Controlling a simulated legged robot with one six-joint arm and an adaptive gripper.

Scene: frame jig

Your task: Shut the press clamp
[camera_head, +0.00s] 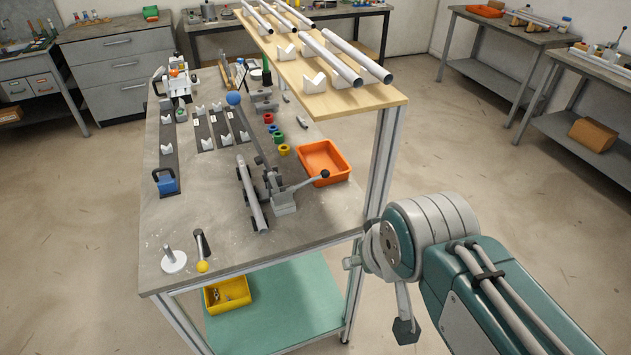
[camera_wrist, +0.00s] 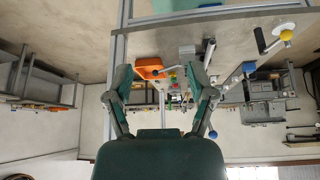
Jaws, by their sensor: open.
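A grey clamp (camera_head: 284,203) stands on the bench beside a grey tube (camera_head: 253,196) that lies in a cradle. A short lever with a black knob (camera_head: 325,174) slants up to the right from it. A long dark arm with a blue ball (camera_head: 233,98) rises from beside the tube; I cannot tell which lever is the press clamp's handle. The blue ball also shows in the wrist view (camera_wrist: 213,134). My gripper (camera_head: 377,297) is open and empty, off the bench's front right corner. In the wrist view its fingers (camera_wrist: 162,97) are spread wide, touching nothing.
An orange tray (camera_head: 324,163) sits right of the clamp. A wooden shelf (camera_head: 375,100) with several tubes overhangs the bench's right side, on a metal post (camera_head: 384,165). A yellow-ball crank (camera_head: 202,266) stands at the front left. Floor around my arm is clear.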

